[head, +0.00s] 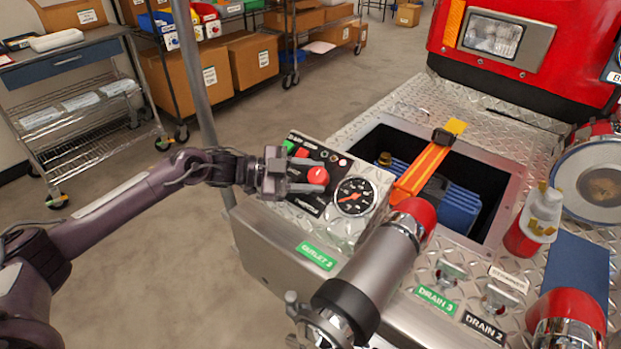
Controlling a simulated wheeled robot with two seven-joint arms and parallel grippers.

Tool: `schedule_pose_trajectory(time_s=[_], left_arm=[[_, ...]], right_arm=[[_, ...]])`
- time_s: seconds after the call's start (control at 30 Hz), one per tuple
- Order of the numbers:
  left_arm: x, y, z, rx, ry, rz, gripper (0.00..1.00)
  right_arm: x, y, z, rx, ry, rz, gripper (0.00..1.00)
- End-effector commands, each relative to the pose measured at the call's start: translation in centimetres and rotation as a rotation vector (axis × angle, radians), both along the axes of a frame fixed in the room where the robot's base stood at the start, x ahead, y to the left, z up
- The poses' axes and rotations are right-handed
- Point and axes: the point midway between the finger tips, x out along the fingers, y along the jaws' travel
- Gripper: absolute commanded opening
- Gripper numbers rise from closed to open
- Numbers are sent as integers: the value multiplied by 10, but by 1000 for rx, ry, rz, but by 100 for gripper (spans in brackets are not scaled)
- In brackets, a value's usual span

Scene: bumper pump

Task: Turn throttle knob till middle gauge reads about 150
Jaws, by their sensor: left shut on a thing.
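The control panel (320,208) sits on the left corner of the bumper. A red round knob (318,176), which looks like the throttle knob, stands out from it. My left gripper (312,177) comes in from the left and is shut on this knob, one finger on its far side and one on its near side. A round black gauge (355,196) with a light rim is just right of the knob. Its needle and numbers are too small to read surely. My right gripper is not in view.
A steel outlet pipe with a red end (418,214) rises close in front of the gauge. An orange strap (425,168) crosses the open bumper compartment to the right. Red and green buttons lie behind my gripper. Open floor (165,240) is left of the bumper.

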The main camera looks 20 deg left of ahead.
Motion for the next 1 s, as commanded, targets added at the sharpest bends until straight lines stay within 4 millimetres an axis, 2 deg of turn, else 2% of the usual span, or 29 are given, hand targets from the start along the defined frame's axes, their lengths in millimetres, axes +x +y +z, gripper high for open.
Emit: schedule_pose_trajectory(time_s=[0.3,0.33,0.47,0.5,0.77,0.87,1.0], left_arm=[[0,-1,0,1,-1,-3,16],[0,-1,0,0,0,-2,42],[0,-1,0,0,-1,-2,59],[0,-1,0,1,-1,-1,60],[-1,1,0,1,0,0,60],[-3,9,0,3,1,3,60],[-13,30,4,4,1,3,60]], right_arm=[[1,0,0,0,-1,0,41],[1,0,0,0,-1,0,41],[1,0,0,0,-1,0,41],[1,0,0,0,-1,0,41],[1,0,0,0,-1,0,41],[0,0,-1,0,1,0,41],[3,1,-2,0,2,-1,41]])
